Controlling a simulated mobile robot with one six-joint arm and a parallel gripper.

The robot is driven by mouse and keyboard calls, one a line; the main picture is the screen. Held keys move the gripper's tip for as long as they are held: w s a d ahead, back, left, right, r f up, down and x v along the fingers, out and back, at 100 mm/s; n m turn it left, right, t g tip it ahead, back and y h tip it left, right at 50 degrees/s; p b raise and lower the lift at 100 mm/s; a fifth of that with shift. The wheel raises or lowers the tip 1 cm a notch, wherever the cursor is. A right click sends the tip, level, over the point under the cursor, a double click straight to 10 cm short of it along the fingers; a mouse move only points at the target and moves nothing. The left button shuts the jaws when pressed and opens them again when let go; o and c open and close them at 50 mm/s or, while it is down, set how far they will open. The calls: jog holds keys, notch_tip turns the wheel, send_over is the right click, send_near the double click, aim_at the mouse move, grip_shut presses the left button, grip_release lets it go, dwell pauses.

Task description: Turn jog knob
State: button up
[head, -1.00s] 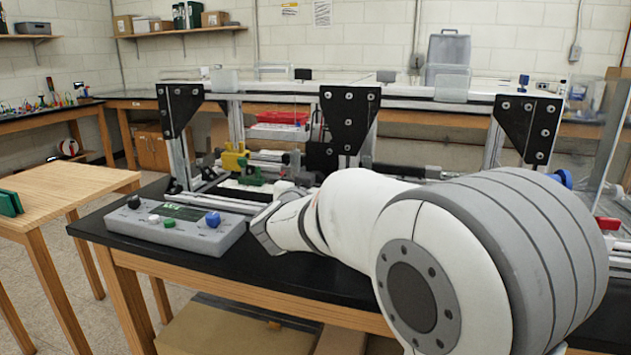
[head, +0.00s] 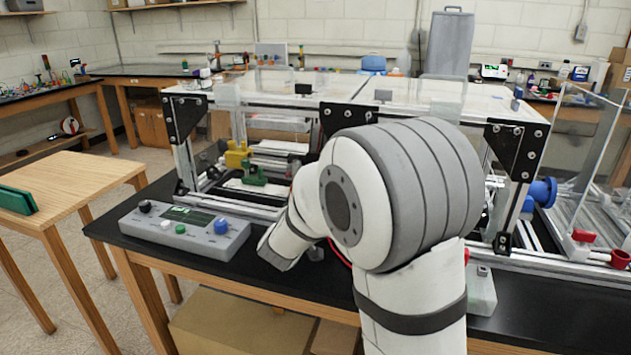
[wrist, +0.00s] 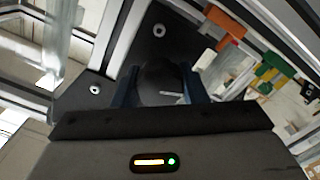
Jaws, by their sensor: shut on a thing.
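In the wrist view my gripper (wrist: 159,72) has its two dark blue fingers on either side of a dark round knob (wrist: 162,90) with a short pale line on it. The fingers are shut on this knob, which sits in front of a black plate (wrist: 95,92) with bolts. In the head view my arm hides the gripper and the held knob. The grey control box (head: 180,245) there lies on the black tabletop, with a small green display, a black knob (head: 145,206), white and green buttons, and a blue knob (head: 221,227).
The aluminium extrusion frame (head: 250,103) with black corner plates stands close behind my arm. Inside it are yellow and green blocks (head: 238,155). A blue wheel (head: 543,192) and red handles (head: 583,236) are at the right. A wooden table (head: 75,178) stands left.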

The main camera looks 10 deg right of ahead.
jog(key=shift+f+n+p, duration=0.1)
jog(key=shift+n+p, duration=0.3)
jog(key=shift+n, duration=0.1)
jog(key=o, duration=0.7)
jog(key=v, duration=0.7)
jog(key=shift+s+a, duration=0.2)
jog(key=shift+s, duration=0.15)
